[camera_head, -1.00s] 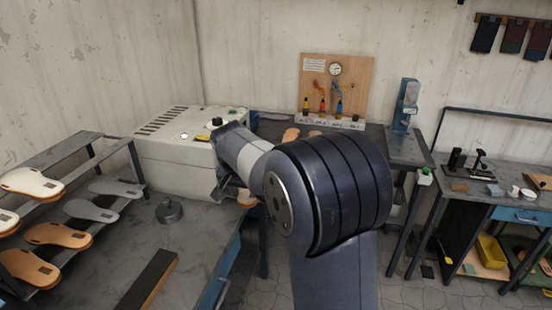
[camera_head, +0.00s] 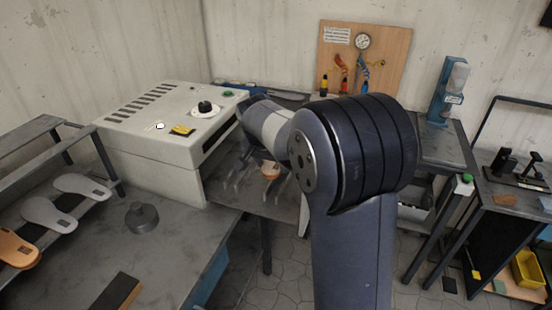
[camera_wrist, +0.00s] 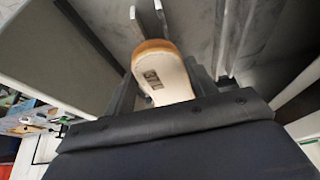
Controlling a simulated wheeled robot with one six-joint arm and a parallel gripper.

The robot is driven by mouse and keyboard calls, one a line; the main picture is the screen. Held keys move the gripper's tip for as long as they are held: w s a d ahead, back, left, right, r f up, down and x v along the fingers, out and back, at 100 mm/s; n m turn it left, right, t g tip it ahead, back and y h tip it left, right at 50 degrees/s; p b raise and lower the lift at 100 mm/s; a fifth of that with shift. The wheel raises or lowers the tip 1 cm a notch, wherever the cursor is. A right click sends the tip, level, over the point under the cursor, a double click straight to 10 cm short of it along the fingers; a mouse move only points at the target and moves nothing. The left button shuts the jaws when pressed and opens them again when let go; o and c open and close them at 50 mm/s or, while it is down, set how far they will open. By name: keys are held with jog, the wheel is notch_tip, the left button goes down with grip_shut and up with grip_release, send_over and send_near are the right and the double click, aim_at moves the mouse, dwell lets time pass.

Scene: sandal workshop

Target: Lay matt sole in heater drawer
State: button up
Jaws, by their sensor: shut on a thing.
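A sole (camera_wrist: 163,75) with a pale cream face, a tan rim and a dark stamp at its near end is held in my gripper in the wrist view. A small tan part of the sole (camera_head: 270,171) shows below the arm in the head view. My gripper (camera_wrist: 160,88) is shut on it, a dark finger on each side. The heater (camera_head: 155,150) is a pale box at the back left. Its grey drawer (camera_head: 225,187) stands open to the right, with upright ribs. The sole is over or at the drawer; whether it touches cannot be told.
A rack at left holds grey soles (camera_head: 48,214) and a tan sole (camera_head: 16,250). A round grey weight (camera_head: 141,217) lies on the bench. A tool board (camera_head: 364,55) hangs behind. A blue-topped machine (camera_head: 449,90) stands on the right table.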

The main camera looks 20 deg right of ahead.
jog(key=shift+f+b, duration=2.15)
jog(key=shift+f, duration=0.95)
jog(key=shift+f, duration=0.25)
jog(key=o, duration=1.1)
jog(key=v, duration=1.1)
jog(key=shift+f+b, duration=0.1)
jog(key=shift+b, duration=0.25)
jog(key=x, duration=1)
jog(key=shift+w+d+f, duration=0.1)
jog(key=shift+f, duration=0.25)
jog(key=shift+r+p, duration=0.2)
jog(key=shift+p, duration=0.2)
